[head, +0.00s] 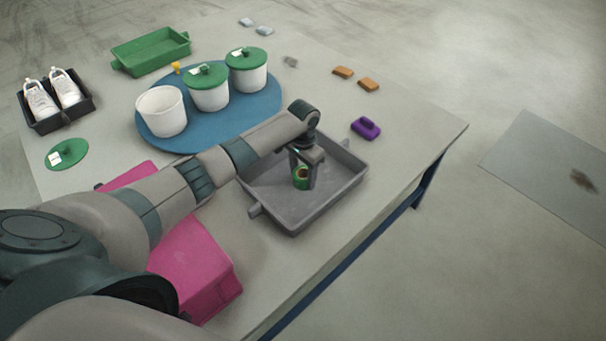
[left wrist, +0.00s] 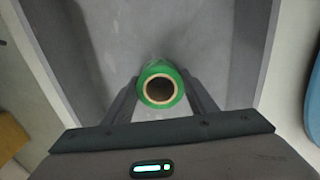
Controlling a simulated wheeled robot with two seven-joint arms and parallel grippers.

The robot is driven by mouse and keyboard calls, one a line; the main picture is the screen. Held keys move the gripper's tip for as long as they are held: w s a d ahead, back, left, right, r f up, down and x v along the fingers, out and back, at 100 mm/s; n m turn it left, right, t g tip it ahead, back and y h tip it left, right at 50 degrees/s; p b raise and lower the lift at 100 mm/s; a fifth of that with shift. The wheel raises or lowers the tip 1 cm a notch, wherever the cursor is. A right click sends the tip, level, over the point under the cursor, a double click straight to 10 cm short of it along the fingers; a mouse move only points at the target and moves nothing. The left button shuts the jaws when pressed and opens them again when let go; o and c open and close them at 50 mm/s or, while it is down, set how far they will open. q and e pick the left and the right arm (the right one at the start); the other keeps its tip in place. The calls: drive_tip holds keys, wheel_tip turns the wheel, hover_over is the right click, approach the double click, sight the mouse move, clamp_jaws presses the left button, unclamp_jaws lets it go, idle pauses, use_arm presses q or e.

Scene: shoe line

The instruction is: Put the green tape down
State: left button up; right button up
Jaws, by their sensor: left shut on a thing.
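The green tape (head: 301,180) is a small roll with a tan core. It is inside the outline of the grey tray (head: 333,201), toward the tray's middle. My left gripper (head: 304,174) reaches down over the tray and is shut on the tape. In the left wrist view the tape (left wrist: 161,90) sits between the two fingers (left wrist: 162,95), its round opening facing the camera, with the grey tray around it. I cannot tell whether the tape touches the tray floor. My right gripper is not in view.
A pink container (head: 195,262) lies under my left arm. A purple object (head: 366,128) lies beyond the tray. White tubs (head: 162,112), two with green lids (head: 206,75), stand on a blue round mat (head: 228,128). Shoes (head: 40,99) sit in a black tray at left. The table's right edge is near the tray.

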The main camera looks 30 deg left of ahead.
use_arm(q)
drive_tip(key=shift+f, duration=0.1)
drive_tip(key=o, duration=1.1)
wheel_tip(320, 180, up, 12)
idle(0.6)
